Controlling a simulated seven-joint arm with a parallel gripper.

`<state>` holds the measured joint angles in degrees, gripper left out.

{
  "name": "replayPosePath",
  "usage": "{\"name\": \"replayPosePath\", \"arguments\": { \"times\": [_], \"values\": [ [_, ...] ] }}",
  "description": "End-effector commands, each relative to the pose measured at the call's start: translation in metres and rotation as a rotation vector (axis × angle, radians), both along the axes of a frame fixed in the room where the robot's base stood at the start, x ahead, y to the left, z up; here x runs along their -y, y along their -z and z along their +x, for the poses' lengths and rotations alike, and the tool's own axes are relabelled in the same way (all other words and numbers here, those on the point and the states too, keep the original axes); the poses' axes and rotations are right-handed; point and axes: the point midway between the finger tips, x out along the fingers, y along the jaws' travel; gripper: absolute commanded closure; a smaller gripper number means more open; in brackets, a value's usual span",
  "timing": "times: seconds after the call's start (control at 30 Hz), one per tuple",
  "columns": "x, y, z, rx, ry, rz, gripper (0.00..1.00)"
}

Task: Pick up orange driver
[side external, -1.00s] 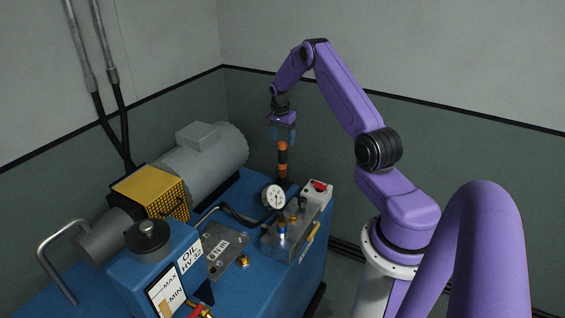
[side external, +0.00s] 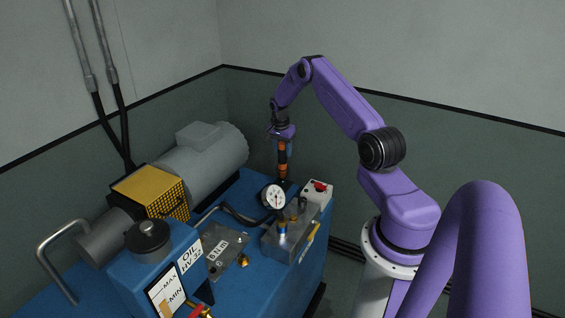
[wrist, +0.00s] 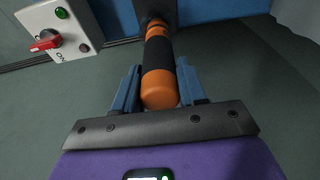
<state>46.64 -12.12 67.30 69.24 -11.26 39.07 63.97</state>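The orange driver (side external: 282,170) has an orange handle with a black grip band and stands upright at the back edge of the blue console. My gripper (side external: 284,151) has come down over the top of its handle. In the wrist view, the driver (wrist: 159,62) stands between the two blue fingers of my gripper (wrist: 160,86). The fingers look open. The driver's lower end is hidden in a dark holder.
A white switch box (side external: 318,192) with a red knob is beside the driver; it also shows in the wrist view (wrist: 62,32). A pressure gauge (side external: 273,196) stands just in front. A grey motor (side external: 205,160) is to the left.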

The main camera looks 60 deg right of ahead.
Motion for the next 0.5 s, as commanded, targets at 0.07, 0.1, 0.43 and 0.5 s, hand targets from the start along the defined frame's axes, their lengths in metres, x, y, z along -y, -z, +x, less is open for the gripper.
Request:
{"name": "replayPosePath", "arguments": {
  "times": [0.07, 0.1, 0.43, 0.5],
  "values": [
    [0.0, 0.0, 0.0, 0.0, 0.0, 0.0, 0.86],
    [0.0, 0.0, 0.0, 0.0, 0.0, 0.0, 0.99],
    [0.0, -0.005, 0.001, 0.002, 0.0, -0.001, 1.0],
    [0.0, -0.012, 0.001, 0.002, 0.0, -0.002, 1.0]
  ]
}}
